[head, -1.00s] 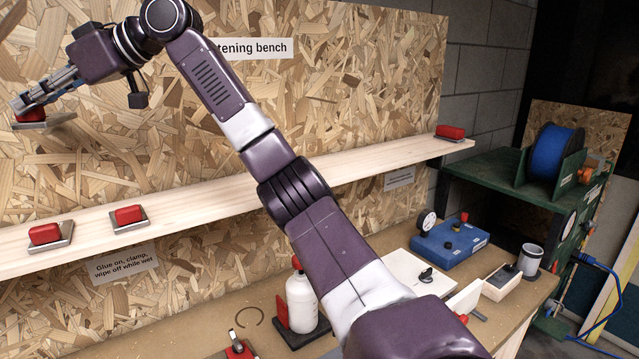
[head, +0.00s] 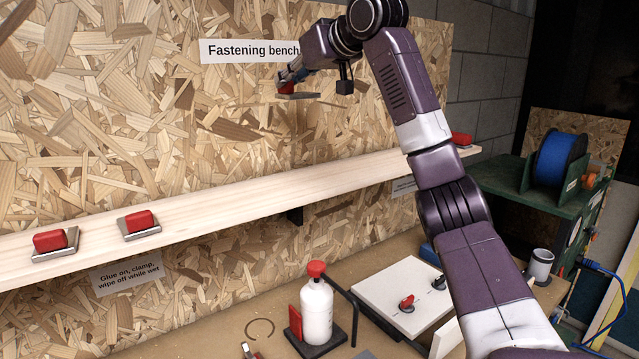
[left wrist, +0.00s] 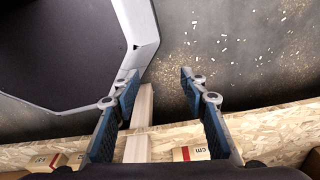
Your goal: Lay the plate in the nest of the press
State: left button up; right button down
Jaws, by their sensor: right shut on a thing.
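My right gripper (head: 287,77) is shut on the red grip of a flat grey plate (head: 298,96), held level in the air in front of the chipboard wall, above the shelf. The fingers partly hide the grip. Similar grey plates with red grips lie on the shelf: two at the left (head: 55,244) (head: 139,225) and one at the far right (head: 461,139), partly behind my arm. I cannot make out the press or its nest. My left gripper (left wrist: 159,75) is open and empty in the left wrist view, with floor beyond it.
A long wooden shelf (head: 240,205) crosses the wall. On the bench below stand a white bottle with red cap (head: 316,305) and a white board with small knobs (head: 385,290). A green stand with a blue cable reel (head: 558,158) is at the right. My right arm hides part of the bench.

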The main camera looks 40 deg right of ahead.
jog(key=shift+s+d+f+m+h, duration=0.1)
jog(key=shift+s+d+m+h, duration=0.1)
jog(key=shift+d, duration=0.35)
jog(key=shift+s+d+f+m+h, duration=0.1)
jog(key=shift+s+d+h, duration=0.1)
jog(key=shift+d, duration=0.3)
notch_tip(320, 180, down, 8)
jog(key=b, duration=0.1)
send_over(302, 185)
jog(key=f, duration=0.6)
jog(key=shift+d+f+b, duration=0.2)
jog(key=shift+f+b, duration=0.1)
jog(key=shift+f, duration=0.25)
notch_tip(302, 185, down, 3)
jog(key=shift+w+f, duration=0.1)
jog(key=shift+f, duration=0.35)
pick_arm(q)
jog(key=shift+f, duration=0.95)
jog(key=shift+s, duration=0.1)
jog(key=shift+f, duration=0.1)
